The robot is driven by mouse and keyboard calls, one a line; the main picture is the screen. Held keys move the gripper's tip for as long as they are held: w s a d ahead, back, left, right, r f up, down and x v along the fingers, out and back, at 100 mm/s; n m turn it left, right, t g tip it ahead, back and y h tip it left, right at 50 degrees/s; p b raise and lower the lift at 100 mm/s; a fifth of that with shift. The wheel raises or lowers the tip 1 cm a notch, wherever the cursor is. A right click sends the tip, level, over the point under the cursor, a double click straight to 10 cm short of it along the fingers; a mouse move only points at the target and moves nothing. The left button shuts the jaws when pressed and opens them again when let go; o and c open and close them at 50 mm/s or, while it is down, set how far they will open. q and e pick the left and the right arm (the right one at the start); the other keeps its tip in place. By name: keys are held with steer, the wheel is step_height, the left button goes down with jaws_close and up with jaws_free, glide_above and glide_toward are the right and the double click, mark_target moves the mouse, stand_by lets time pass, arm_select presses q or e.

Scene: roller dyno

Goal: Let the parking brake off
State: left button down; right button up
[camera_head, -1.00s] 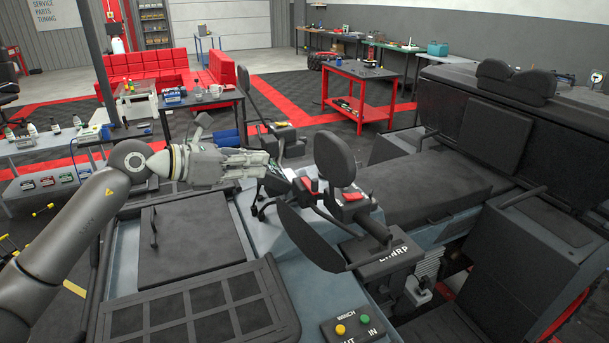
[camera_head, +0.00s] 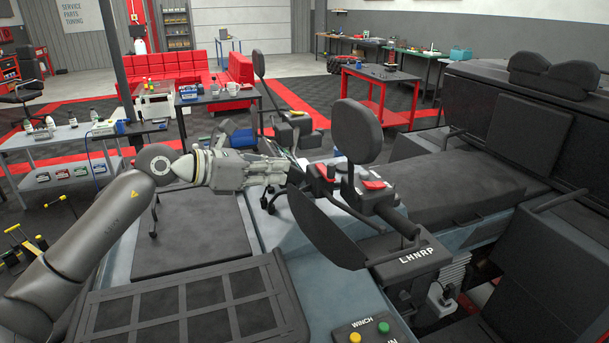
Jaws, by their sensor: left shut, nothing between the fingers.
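The ATV's dark handlebar (camera_head: 392,214) crosses the middle of the view, with red controls (camera_head: 325,171) on it. I cannot single out the parking brake lever; the near end of the handlebar is partly covered by a dark guard (camera_head: 322,228) and my gripper. My left gripper (camera_head: 287,170) reaches in from the left. Its fingers are shut and empty, pointing right, just left of the red controls and the guard; I cannot tell whether they touch anything. My right gripper is out of view.
A round black mirror (camera_head: 357,132) stands over the handlebar. A gear panel marked LHNRP (camera_head: 416,257) and a winch box (camera_head: 369,330) with yellow and green buttons sit nearer. A black front rack (camera_head: 190,308) lies below my arm. A red workbench (camera_head: 381,95) stands behind.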

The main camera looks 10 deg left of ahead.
mark_target(327, 173)
arm_select(q)
steer(key=p+x, duration=0.4)
steer(key=x, duration=0.5)
steer(key=shift+w+d, duration=0.15)
steer(key=shift+d, duration=0.1)
